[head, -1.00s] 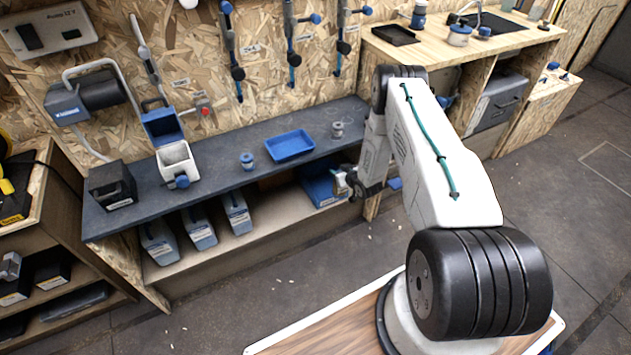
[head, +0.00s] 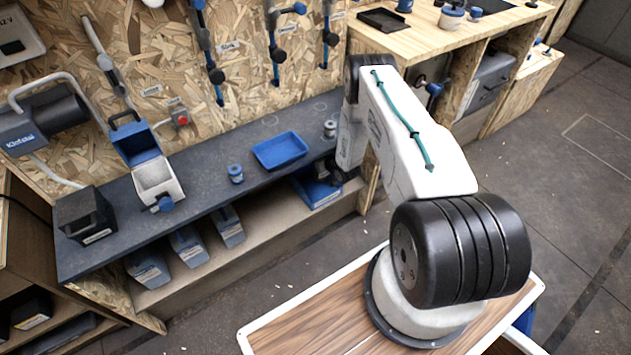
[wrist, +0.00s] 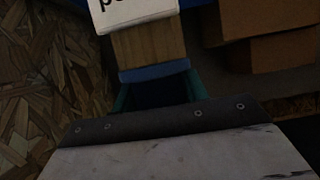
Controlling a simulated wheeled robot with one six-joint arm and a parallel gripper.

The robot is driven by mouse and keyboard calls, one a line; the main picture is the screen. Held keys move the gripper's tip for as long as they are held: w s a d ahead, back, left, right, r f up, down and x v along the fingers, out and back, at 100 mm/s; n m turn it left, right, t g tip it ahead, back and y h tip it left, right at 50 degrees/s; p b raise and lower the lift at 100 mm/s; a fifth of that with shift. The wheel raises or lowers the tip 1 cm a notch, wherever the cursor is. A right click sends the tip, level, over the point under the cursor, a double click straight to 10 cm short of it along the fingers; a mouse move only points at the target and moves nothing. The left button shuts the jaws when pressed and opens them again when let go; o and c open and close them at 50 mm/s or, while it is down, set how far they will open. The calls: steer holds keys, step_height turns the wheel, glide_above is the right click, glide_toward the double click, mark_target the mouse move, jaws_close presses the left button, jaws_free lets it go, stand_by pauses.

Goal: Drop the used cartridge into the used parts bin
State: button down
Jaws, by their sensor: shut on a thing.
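My gripper (wrist: 155,92) shows in the wrist view as two teal fingers, shut on a dark thing with a blue edge, apparently the used cartridge; its shape is mostly in shadow. In the head view the gripper is small and dark beside the blue bin (head: 316,192) on the low shelf, under the bench's right end. I take this bin to be the used parts bin. In the wrist view a white label (wrist: 133,10) with cut-off lettering lies just beyond the fingers, with blue behind it. I cannot tell whether the held thing is over the bin's opening.
The dark bench (head: 205,193) holds a blue tray (head: 280,151), a small blue-capped canister (head: 236,173), a grey one (head: 330,128) and an open blue-lidded box (head: 157,183). Several grey cases stand on the shelf below. A wooden cabinet (head: 440,45) stands close right of my arm.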

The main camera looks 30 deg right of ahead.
steer(key=shift+a+f, duration=0.1)
steer(key=shift+f, duration=1.2)
steer(key=c, duration=0.7)
jaws_free()
steer(key=v, duration=0.7)
steer(key=shift+s+r, duration=0.15)
steer(key=shift+s, duration=0.2)
